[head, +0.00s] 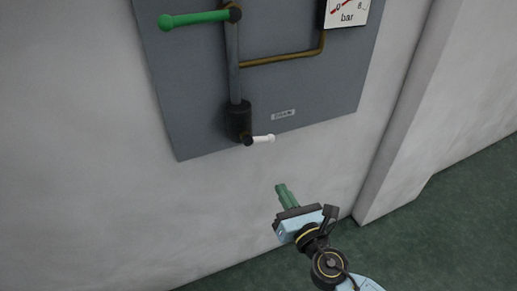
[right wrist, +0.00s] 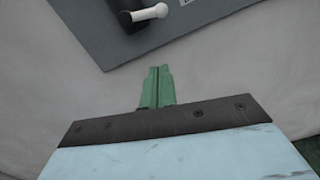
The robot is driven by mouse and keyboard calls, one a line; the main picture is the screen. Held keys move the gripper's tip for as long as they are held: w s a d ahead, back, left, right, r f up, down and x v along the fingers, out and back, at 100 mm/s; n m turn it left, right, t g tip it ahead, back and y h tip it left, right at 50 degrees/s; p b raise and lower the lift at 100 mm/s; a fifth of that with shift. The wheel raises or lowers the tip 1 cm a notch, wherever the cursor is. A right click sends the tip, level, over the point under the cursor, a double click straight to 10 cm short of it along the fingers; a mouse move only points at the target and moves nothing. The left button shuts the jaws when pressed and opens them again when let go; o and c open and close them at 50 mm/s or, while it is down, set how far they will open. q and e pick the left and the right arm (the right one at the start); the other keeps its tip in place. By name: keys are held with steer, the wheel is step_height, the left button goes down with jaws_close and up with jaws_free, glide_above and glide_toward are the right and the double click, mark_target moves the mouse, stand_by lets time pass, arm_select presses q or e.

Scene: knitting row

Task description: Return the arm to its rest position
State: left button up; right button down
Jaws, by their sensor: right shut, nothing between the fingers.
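My right gripper (head: 281,190) is shut and empty, its green fingers together, in front of the white wall and below the grey panel (head: 185,95). The closed fingers also show in the right wrist view (right wrist: 155,86), apart from the panel and its fittings. The arm comes in from the bottom right of the head view. My left gripper is not in view.
The panel carries a green lever (head: 195,18), a vertical pipe (head: 233,65), a black valve body (head: 238,118) with a white handle (head: 263,139), a brass pipe (head: 285,58) and a gauge (head: 346,12). A wall pillar (head: 405,130) stands right. Green floor (head: 465,200) is clear.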

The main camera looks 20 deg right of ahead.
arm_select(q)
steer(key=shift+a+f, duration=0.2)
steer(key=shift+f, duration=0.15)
arm_select(e)
steer(key=shift+f, duration=0.35)
